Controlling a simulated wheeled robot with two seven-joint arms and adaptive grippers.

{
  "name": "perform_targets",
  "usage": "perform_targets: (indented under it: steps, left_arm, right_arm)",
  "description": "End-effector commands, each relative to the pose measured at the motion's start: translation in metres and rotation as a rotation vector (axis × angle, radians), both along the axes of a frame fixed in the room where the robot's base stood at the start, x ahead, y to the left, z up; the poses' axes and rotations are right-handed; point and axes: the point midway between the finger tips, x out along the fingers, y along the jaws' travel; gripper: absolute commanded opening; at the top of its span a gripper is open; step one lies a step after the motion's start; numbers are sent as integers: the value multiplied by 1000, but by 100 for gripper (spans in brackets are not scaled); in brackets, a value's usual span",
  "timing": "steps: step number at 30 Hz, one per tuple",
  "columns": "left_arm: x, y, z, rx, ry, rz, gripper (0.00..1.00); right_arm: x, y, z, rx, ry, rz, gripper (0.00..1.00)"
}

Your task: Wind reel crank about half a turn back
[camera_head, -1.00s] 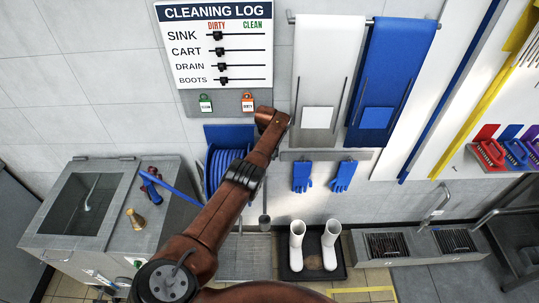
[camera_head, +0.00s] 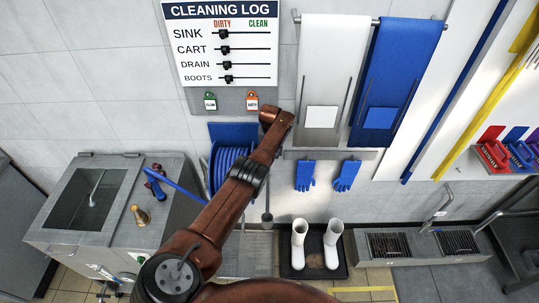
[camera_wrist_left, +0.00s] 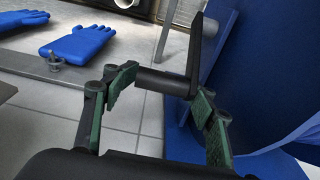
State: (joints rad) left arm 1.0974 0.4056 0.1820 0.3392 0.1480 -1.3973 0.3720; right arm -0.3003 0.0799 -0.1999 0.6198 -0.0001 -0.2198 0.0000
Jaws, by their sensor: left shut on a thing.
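The blue hose reel (camera_head: 229,172) is mounted low on the wall in the head view, partly hidden behind my left arm. In the left wrist view its blue side (camera_wrist_left: 285,75) fills the right. The black reel crank (camera_wrist_left: 196,48) shows there as a bar with a round handle sticking out toward the left. My left gripper (camera_wrist_left: 166,84) has its green-padded fingers on either side of this handle and is shut on it. In the head view my left gripper is hidden behind the arm. My right gripper is in neither current view.
A steel sink cabinet (camera_head: 60,240) stands left of the reel, with a brass nozzle (camera_head: 141,215) on top. Blue gloves (camera_head: 305,175) hang right of the arm. White boots (camera_head: 299,245) stand in a dark tray below. The cleaning log board (camera_head: 222,62) is above the reel.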

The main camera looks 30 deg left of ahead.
Motion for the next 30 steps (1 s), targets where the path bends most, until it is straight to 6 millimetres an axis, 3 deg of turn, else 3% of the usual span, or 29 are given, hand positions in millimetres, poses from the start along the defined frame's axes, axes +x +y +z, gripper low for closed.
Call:
perform_targets:
  steps: [11, 12, 16, 30]
  left_arm:
    - [1, -2, -1, -3, -2, 0, 7]
    - [1, -2, -1, -3, -2, 0, 51]
    - [1, -1, -1, -3, -2, 0, 60]
    - [1, -3, 9, -1, -2, -4, 60]
  right_arm:
    - [1, 0, 0, 0, -1, 0, 0]
    - [1, 0, 0, 0, -1, 0, 0]
    - [1, 0, 0, 0, -1, 0, 0]
    - [1, 0, 0, 0, -1, 1, 0]
